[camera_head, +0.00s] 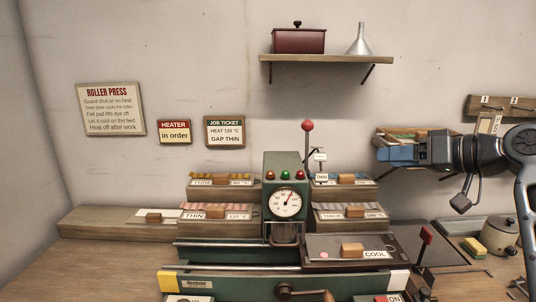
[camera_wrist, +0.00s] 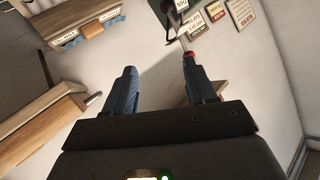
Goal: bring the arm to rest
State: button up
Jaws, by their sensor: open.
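My gripper (camera_head: 381,152) is at the right in the head view, raised in front of the wall and pointing left. In the wrist view my gripper (camera_wrist: 157,62) shows its two blue fingers spread wide, with nothing between them. It touches nothing that I can see. The green roller press (camera_head: 284,160) stands on the bench, left of and below my gripper. Its round dial (camera_head: 285,203) and colored lamps face me.
A red-knobbed lever (camera_head: 308,126) rises from the press, left of my gripper. A wall shelf (camera_head: 328,58) holds a dark red box (camera_head: 298,40) and a funnel (camera_head: 359,40). A pot (camera_head: 499,235) stands at lower right.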

jog(key=s+a+f+m+t+h, duration=0.1)
jog(key=s+a+f+m+h, duration=0.1)
jog(key=s+f, duration=0.45)
jog(key=s+a+f+m+t+h, duration=0.1)
jog(key=s+f+m, duration=0.15)
jog(key=f, duration=0.75)
jog(key=s+a+f+m+t+h, duration=0.1)
jog(key=s+a+f+h, duration=0.1)
jog(key=s+f, duration=0.5)
jog(key=s+f+m+h, duration=0.25)
jog(key=s+f, duration=0.55)
jog(key=s, duration=0.5)
jog(key=s+r+n+h, duration=0.1)
jog(key=s+r, duration=0.4)
jog(key=s, duration=0.7)
jog(key=s+r+n+t+h, duration=0.1)
jog(key=s+r+n, duration=0.2)
jog(key=s, duration=1)
notch_tip(320, 180, up, 3)
jog(key=shift+f+n, duration=0.15)
jog(key=shift+n, duration=0.15)
